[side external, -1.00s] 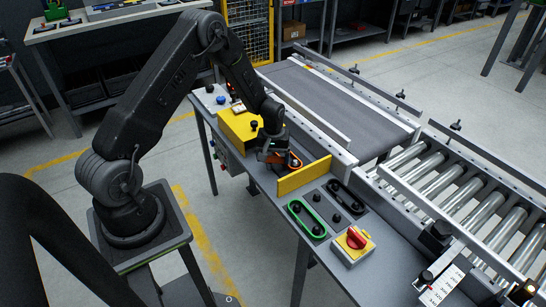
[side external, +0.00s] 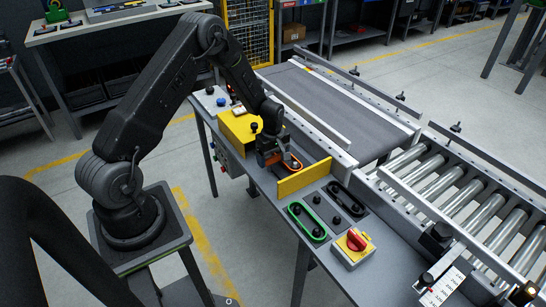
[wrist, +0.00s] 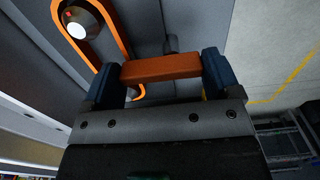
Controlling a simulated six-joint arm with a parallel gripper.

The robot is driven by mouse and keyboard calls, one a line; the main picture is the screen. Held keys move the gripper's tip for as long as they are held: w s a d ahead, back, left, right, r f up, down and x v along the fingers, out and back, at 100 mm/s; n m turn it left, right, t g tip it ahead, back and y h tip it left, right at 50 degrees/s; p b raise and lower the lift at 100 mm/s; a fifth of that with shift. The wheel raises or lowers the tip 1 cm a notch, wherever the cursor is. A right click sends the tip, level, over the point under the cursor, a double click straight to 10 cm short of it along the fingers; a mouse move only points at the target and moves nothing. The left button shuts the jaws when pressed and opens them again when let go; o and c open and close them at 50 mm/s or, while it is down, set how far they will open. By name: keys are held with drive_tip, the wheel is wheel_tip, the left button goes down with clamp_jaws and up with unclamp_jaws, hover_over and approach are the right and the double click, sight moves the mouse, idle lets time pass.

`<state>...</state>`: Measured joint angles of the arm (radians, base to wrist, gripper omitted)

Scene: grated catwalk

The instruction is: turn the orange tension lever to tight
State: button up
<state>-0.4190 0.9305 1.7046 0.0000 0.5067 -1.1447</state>
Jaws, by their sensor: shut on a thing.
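The orange tension lever (wrist: 160,69) shows in the wrist view as a flat orange bar across the space between my blue fingertips. My gripper (wrist: 161,78) is shut on it, one finger at each end. In the side view my gripper (side external: 269,158) is low over the bench, between the yellow box and the yellow upright plate. An orange belt loop (side external: 292,164) lies just right of it. In the wrist view the loop (wrist: 121,36) runs around a round pulley (wrist: 84,27). The lever's pivot and any tight mark are hidden.
A yellow box (side external: 238,127) with a black knob stands behind my gripper. A yellow upright plate (side external: 304,177) stands close in front. Beyond it are a green belt loop (side external: 307,221), a black loop (side external: 347,198) and a red switch (side external: 354,240). The conveyor (side external: 340,105) runs alongside.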

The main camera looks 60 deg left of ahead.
sight(273, 157)
idle(0.5)
drive_tip(key=o, duration=0.8)
wheel_tip(273, 157, up, 14)
